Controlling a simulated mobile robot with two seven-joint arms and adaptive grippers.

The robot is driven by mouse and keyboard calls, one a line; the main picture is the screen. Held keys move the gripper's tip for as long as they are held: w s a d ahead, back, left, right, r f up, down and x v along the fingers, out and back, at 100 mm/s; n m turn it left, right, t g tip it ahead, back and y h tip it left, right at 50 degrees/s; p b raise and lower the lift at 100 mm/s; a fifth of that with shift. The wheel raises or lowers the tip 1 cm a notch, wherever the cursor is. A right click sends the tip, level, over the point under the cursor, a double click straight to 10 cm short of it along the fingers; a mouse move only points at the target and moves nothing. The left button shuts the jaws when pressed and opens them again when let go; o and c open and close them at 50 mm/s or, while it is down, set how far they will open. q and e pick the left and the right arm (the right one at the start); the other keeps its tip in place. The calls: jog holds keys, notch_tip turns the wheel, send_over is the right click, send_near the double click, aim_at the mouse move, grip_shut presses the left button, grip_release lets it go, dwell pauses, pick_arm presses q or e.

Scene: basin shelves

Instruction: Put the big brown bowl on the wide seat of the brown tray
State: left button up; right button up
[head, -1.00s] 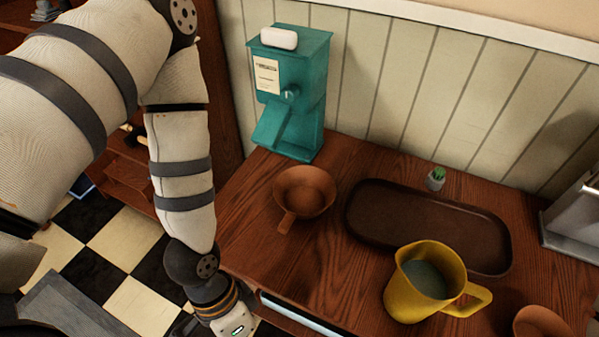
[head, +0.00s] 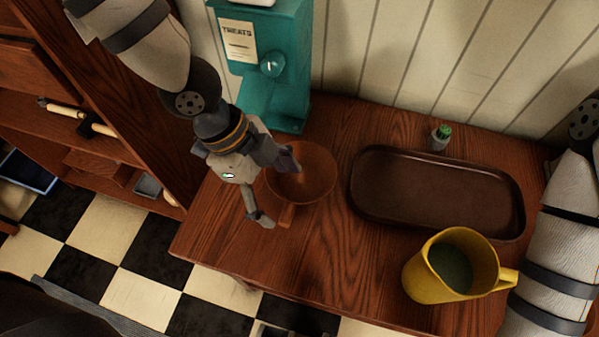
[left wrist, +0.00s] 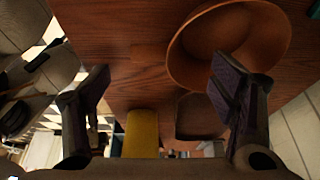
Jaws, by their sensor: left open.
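The brown bowl (head: 318,180) with a short handle stands upright on the wooden counter, left of the brown tray (head: 370,213). The tray lies flat and empty. My left gripper (head: 277,190) is open over the bowl's left side. One finger is over the inside of the bowl, the other outside its rim near the handle. In the left wrist view, the bowl (left wrist: 222,40) is at the upper right, partly behind one finger of the open gripper (left wrist: 157,88). Whether the fingers touch the bowl cannot be told. My right arm shows at the right edge; its gripper is out of view.
A yellow pitcher (head: 420,275) with dark contents stands in front of the tray. A small potted cactus (head: 440,138) is behind the tray. A teal treat dispenser (head: 270,65) stands behind the bowl against the panelled wall. Shelves (head: 95,165) are at the left.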

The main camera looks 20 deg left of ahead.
aim_at(287, 206)
pick_arm(q)
jog(key=x, duration=0.6)
jog(key=shift+f, duration=0.3)
jog(key=shift+c, duration=0.3)
